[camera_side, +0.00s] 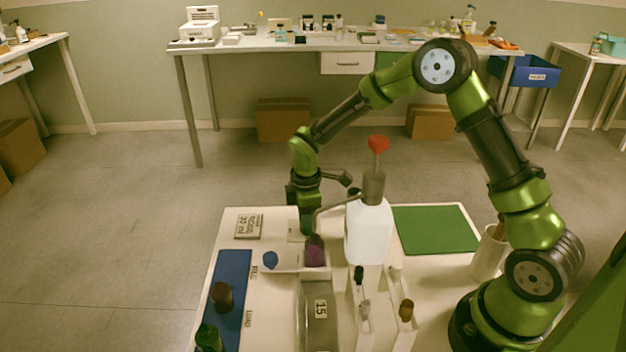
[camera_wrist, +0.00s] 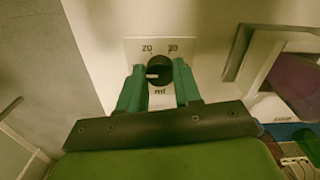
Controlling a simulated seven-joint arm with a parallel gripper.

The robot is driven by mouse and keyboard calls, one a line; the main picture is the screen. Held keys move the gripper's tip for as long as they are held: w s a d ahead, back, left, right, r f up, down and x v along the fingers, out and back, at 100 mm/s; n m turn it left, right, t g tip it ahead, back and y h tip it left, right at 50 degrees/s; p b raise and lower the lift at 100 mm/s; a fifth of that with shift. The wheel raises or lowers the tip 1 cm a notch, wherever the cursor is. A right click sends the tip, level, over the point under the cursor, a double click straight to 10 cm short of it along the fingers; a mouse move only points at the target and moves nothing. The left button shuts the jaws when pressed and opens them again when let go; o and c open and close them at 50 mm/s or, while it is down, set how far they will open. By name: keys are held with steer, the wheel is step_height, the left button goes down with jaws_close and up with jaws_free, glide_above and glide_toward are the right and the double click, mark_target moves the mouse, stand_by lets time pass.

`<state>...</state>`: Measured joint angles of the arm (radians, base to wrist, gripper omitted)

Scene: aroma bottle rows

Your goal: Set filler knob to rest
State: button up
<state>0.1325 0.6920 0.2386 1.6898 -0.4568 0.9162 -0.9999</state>
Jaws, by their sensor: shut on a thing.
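The dark round filler knob (camera_wrist: 159,71) sits on a pale plate (camera_wrist: 134,50) marked "20", what looks like "30", and "ml" in the wrist view. A light pointer mark on the knob faces left; no rest mark is readable. My gripper (camera_wrist: 158,74) is shut on the knob, one green finger at each side. In the side view my gripper (camera_side: 306,226) reaches down at the plate and hides the knob. The filler (camera_side: 368,232) is a white container with a red top (camera_side: 378,143) and a grey spout bending left.
A purple bottle (camera_side: 315,251) stands below the spout's end, close to my gripper. A blue cap (camera_side: 271,259) lies on a white holder. Dark bottles stand on a blue mat (camera_side: 233,268) at front left. A green mat (camera_side: 435,229) at right is clear.

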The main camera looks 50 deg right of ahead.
stand_by(0.6)
steer(key=o, duration=1)
steer(key=shift+o, duration=0.2)
step_height(320, 180, up, 17)
steer(key=shift+r, duration=0.1)
